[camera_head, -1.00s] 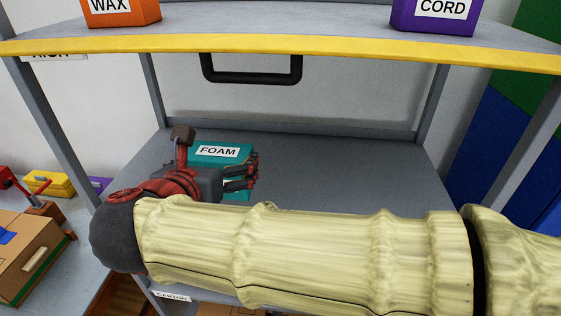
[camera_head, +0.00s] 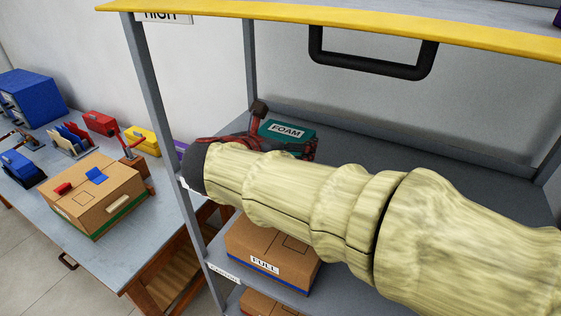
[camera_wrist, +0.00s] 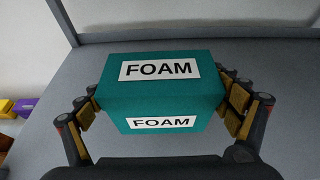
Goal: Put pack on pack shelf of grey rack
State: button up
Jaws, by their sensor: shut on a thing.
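The pack is a teal box labelled FOAM (camera_head: 286,129), at the middle shelf (camera_head: 350,145) of the grey rack. In the wrist view the pack (camera_wrist: 160,88) fills the middle, with its labelled top and front faces showing. My gripper (camera_wrist: 160,98) is shut on it, with a finger at each side. In the head view my gripper (camera_head: 309,149) is at the pack's near side, partly hidden by my arm. The pack's underside is hidden, so I cannot tell whether it rests on the shelf or is just above it.
The yellow-edged upper shelf (camera_head: 330,18) and its black handle (camera_head: 372,66) are above my arm. A FULL carton (camera_head: 268,250) stands on the shelf below. Left is a table (camera_head: 150,245) with a cardboard box (camera_head: 92,192) and coloured items. The middle shelf is clear right of the pack.

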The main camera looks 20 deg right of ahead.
jog(key=w+f, duration=0.2)
jog(key=f+b, duration=0.1)
jog(key=shift+w+a+f, duration=0.25)
jog(key=shift+w, duration=0.15)
jog(key=f, duration=0.1)
jog(key=f+b, duration=0.1)
jog(key=shift+w+f+b, duration=0.2)
jog(key=shift+f+b, duration=0.1)
jog(key=shift+f, duration=0.25)
jog(key=shift+f, duration=0.1)
jog(key=shift+f, duration=0.1)
jog(key=o, duration=1.1)
